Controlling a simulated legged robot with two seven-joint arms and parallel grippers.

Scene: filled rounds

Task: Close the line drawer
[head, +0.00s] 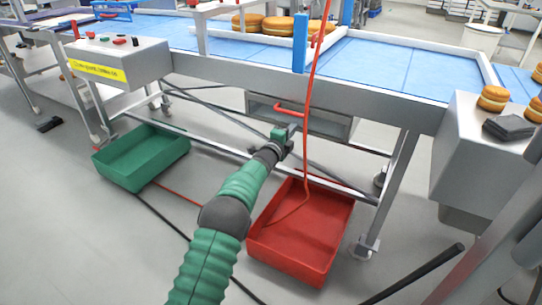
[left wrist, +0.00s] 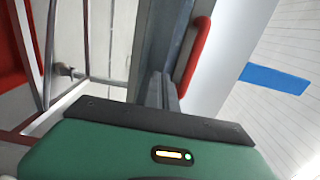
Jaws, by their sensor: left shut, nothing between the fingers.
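The line drawer (head: 330,125) is a grey metal box under the blue conveyor, with a red bar handle (head: 290,110) on its front. How far it stands out is hard to tell. My left gripper (head: 292,129) is shut and empty, just in front of the drawer and below the handle in the head view. In the left wrist view the shut fingers (left wrist: 163,92) point at grey metal, beside the red handle (left wrist: 194,52). Whether they touch the front cannot be told. My right gripper is not in view.
A red crate (head: 340,235) and a green crate (head: 110,166) stand on the floor below. A red cable (head: 308,160) hangs down past the drawer. Table legs and crossbars frame the space under the conveyor (head: 380,65). A control box (head: 130,62) is at left.

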